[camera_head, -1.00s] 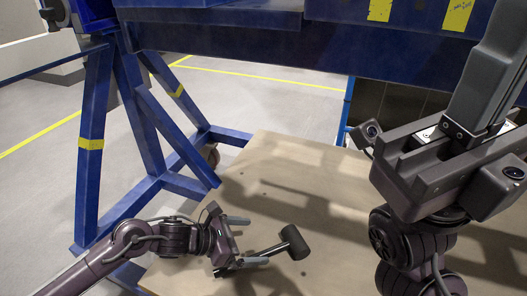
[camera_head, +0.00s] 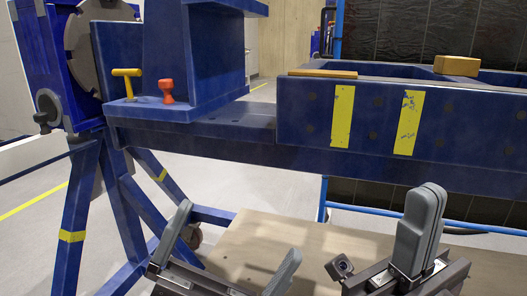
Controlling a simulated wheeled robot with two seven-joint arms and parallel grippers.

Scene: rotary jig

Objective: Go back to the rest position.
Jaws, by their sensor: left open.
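My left gripper (camera_head: 229,254) is at the bottom centre, in front of the wooden tabletop (camera_head: 262,238). Its two grey fingers stand wide apart with nothing between them. My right gripper (camera_head: 424,226) is at the lower right. Its two grey fingers point up and sit close together at the middle of their rail, with nothing visible held. Both grippers are below and in front of the blue jig beam (camera_head: 230,150), apart from it in the picture. The lower parts of both arms are cut off by the bottom edge.
A yellow T-handle (camera_head: 126,73) and a red knob (camera_head: 167,89) stand on the blue jig's ledge at left. An orange-yellow block (camera_head: 457,66) and a flat yellow piece (camera_head: 322,73) lie on the box section. Blue legs (camera_head: 80,205) stand at left.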

